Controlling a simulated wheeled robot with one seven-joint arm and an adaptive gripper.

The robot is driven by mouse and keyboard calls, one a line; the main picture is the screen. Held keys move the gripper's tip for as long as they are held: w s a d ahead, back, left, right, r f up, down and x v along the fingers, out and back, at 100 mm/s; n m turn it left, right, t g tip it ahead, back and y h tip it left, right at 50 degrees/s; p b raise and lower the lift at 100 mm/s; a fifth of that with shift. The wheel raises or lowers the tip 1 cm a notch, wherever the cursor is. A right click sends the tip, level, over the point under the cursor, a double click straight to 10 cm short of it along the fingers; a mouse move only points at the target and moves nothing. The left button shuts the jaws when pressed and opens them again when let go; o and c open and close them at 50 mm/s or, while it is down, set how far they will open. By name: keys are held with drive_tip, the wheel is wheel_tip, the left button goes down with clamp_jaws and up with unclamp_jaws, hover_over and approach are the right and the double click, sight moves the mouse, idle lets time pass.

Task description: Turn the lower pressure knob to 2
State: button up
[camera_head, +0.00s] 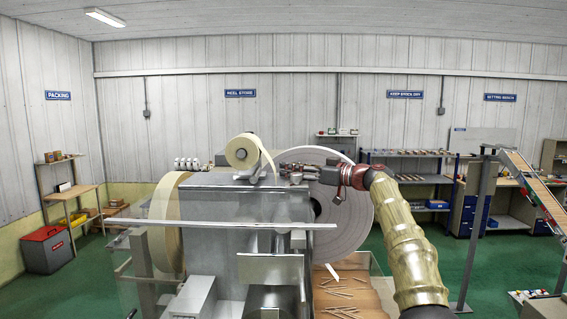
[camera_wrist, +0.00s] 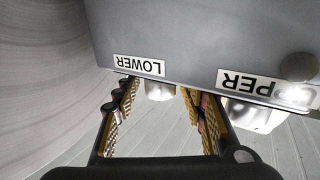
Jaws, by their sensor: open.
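The lower pressure knob (camera_wrist: 160,91) is a short metallic cylinder under the grey housing, beside an upside-down LOWER label (camera_wrist: 139,65). In the wrist view my gripper (camera_wrist: 158,88) is open, with one finger on each side of this knob. I cannot tell whether either finger touches it. The knob's scale and pointer are not visible. A second metallic knob (camera_wrist: 252,115) is at the right by the partly hidden UPPER label (camera_wrist: 250,83). In the head view my gripper (camera_head: 300,173) is at the top of the machine, in front of the large reel; the knobs cannot be made out there.
The stick wrapper's grey body (camera_head: 225,205) stands in the middle, with a large paper reel (camera_head: 350,225) behind my gripper and a small roll (camera_head: 242,151) on top. In the wrist view the reel's face (camera_wrist: 45,70) is close on the left. A round fitting (camera_wrist: 298,67) sits at the right.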

drive_tip(key=shift+p+x, duration=0.8)
drive_tip(key=shift+x, duration=0.85)
drive_tip(key=shift+d, duration=0.1)
drive_tip(key=shift+c, duration=0.2)
clamp_jaws()
